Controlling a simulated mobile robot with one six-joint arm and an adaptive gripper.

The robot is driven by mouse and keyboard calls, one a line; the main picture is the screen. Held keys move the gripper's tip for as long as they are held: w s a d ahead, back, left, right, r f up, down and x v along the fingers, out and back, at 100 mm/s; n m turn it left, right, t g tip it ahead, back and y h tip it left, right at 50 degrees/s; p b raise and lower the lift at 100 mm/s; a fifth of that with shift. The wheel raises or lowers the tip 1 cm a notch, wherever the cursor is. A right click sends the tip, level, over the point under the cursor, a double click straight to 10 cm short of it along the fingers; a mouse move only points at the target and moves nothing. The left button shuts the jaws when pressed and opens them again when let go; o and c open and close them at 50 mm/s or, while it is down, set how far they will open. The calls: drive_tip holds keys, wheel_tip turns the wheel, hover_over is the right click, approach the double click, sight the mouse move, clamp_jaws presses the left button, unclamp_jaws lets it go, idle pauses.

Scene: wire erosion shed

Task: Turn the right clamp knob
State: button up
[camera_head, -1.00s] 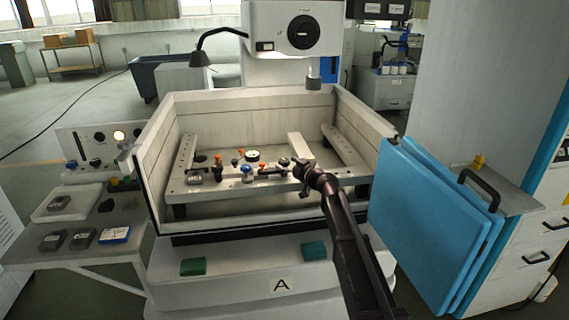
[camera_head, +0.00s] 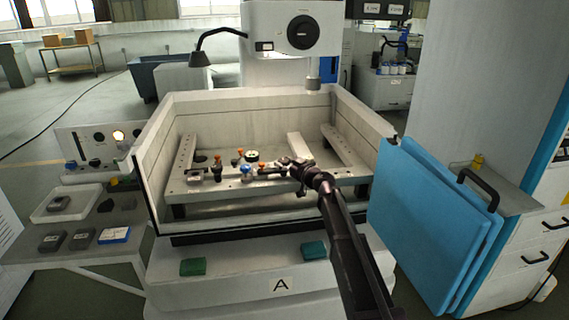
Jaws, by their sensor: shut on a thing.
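My gripper (camera_head: 290,164) reaches in from the lower right to the right end of the fixture row on the pale frame (camera_head: 225,187) in the machine tank. It is shut on the right clamp knob, which is small, dark and mostly hidden by the fingers. A blue knob (camera_head: 246,171) and a dark horizontal bar lie just left of my gripper. Farther left stands a dark clamp with an orange top (camera_head: 217,170), beside a small grey block (camera_head: 195,173).
A round dial (camera_head: 252,156) and an orange-tipped part (camera_head: 240,152) stand behind the row. The tank's walls (camera_head: 153,180) enclose the frame. Blue door panels (camera_head: 425,225) stand at the right. A side table (camera_head: 75,250) holding trays and blocks is at the left.

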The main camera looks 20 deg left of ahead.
drive_tip(key=shift+w+m+t+h, duration=0.1)
drive_tip(key=shift+m+t+h, duration=0.2)
drive_tip(key=shift+t, duration=0.1)
drive_tip(key=shift+w+m+t+h, duration=0.1)
drive_tip(key=shift+m+t+h, duration=2.3)
drive_tip(key=shift+t, duration=0.5)
drive_tip(key=o, duration=1.1)
drive_tip(key=shift+o, duration=0.2)
drive_tip(key=shift+s+d, duration=0.3)
drive_tip(key=shift+s, duration=0.2)
drive_tip(key=v, duration=1.1)
